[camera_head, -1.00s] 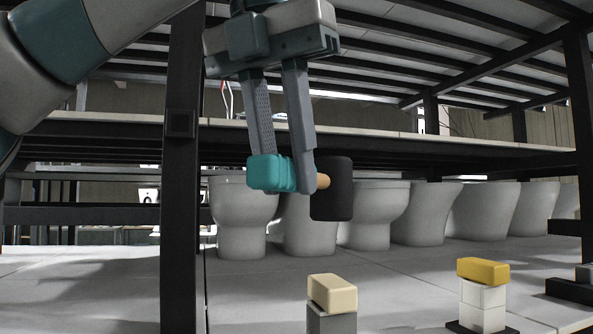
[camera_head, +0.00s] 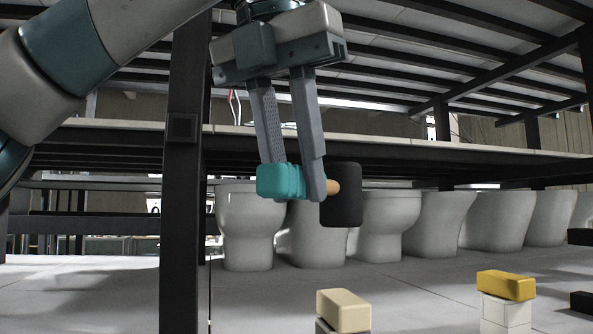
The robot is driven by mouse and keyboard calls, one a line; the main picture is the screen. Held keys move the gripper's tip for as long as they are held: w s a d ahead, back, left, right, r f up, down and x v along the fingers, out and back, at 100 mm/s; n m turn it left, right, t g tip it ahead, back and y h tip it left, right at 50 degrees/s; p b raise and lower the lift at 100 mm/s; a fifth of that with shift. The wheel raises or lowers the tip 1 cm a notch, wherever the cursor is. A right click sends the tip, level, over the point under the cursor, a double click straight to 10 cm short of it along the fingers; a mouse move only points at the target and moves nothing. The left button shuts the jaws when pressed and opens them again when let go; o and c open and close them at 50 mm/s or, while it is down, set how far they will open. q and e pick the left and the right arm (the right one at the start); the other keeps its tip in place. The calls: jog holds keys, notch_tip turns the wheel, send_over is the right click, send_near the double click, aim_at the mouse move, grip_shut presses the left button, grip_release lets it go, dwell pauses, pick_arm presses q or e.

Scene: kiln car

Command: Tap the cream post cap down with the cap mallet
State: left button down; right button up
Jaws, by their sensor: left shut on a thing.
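The cream post cap (camera_head: 344,311) sits tilted on top of a short grey post (camera_head: 325,327) at the bottom of the picture, right of centre. The cap mallet has a black head (camera_head: 341,194), a short wooden neck and a teal grip (camera_head: 280,181). My left gripper (camera_head: 294,190) is shut on the mallet's teal grip, with the handle level and the head pointing right. The mallet head hangs in the air above the cream cap, apart from it. The lower part of the post is cut off by the picture's edge. My right gripper is not in view.
A yellow cap (camera_head: 506,285) sits on a white post (camera_head: 505,312) at the right. A row of white toilets (camera_head: 390,225) stands behind on the pale deck. A dark upright post (camera_head: 180,200) rises at left, and a slatted shelf (camera_head: 450,160) crosses behind the gripper.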

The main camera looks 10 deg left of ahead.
pick_arm(q)
jog(key=shift+s+f+b, duration=0.1)
jog(key=shift+f+b, duration=0.35)
jog(key=shift+f, duration=0.2)
notch_tip(320, 180, down, 2)
jog(key=shift+f+b, duration=0.25)
jog(key=shift+b, duration=0.75)
jog(key=shift+f+b, duration=0.3)
jog(key=shift+f, duration=0.1)
